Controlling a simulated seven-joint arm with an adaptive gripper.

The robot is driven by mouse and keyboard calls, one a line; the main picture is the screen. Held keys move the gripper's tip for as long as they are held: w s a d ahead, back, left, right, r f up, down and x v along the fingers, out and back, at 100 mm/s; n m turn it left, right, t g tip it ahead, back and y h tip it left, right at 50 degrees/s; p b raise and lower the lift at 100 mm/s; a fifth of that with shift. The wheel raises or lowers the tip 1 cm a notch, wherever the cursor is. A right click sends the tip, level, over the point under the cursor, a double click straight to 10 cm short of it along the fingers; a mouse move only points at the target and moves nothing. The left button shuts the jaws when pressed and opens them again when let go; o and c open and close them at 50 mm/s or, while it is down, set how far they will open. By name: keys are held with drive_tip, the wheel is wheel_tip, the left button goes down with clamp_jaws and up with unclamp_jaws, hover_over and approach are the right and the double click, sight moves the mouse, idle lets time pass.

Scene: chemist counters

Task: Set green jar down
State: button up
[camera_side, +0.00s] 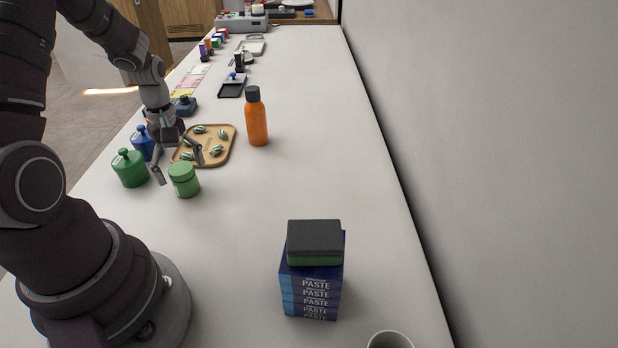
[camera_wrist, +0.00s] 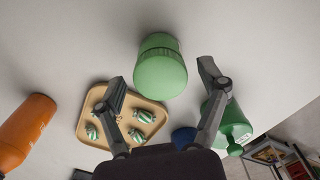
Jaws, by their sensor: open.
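The green jar (camera_side: 184,180), light green with a lid, stands upright on the white counter (camera_side: 255,200). In the wrist view the green jar (camera_wrist: 160,72) shows between and just beyond my fingertips, with a gap on each side. My gripper (camera_side: 178,168) is open and empty, its fingers spread around the near side of the jar. It also shows open in the wrist view (camera_wrist: 162,80). I cannot tell the exact height of the fingertips over the counter.
A darker green knobbed container (camera_side: 130,169) and a blue one (camera_side: 144,142) stand close left. A tan tray (camera_side: 231,150) of striped pieces lies behind the jar. An orange bottle (camera_side: 257,122) stands right of it. Paste boxes (camera_side: 312,290) bear a sponge (camera_side: 314,240). The counter's middle is clear.

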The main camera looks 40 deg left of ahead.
sight(181, 167)
wheel_tip(181, 167, up, 9)
drive_tip(key=shift+r, duration=0.1)
drive_tip(key=s+d+r+m+t, duration=0.1)
drive_tip(key=d+r+m, duration=0.3)
drive_tip(key=d+m, duration=0.4)
drive_tip(key=s+d+r+m+t, duration=0.1)
drive_tip(key=d+r+m+t, duration=0.3)
drive_tip(key=d+m, duration=0.5)
drive_tip(key=shift+s+d+m+t, duration=0.2)
drive_tip(key=shift+m+t, duration=0.1)
drive_tip(key=shift+m, duration=0.2)
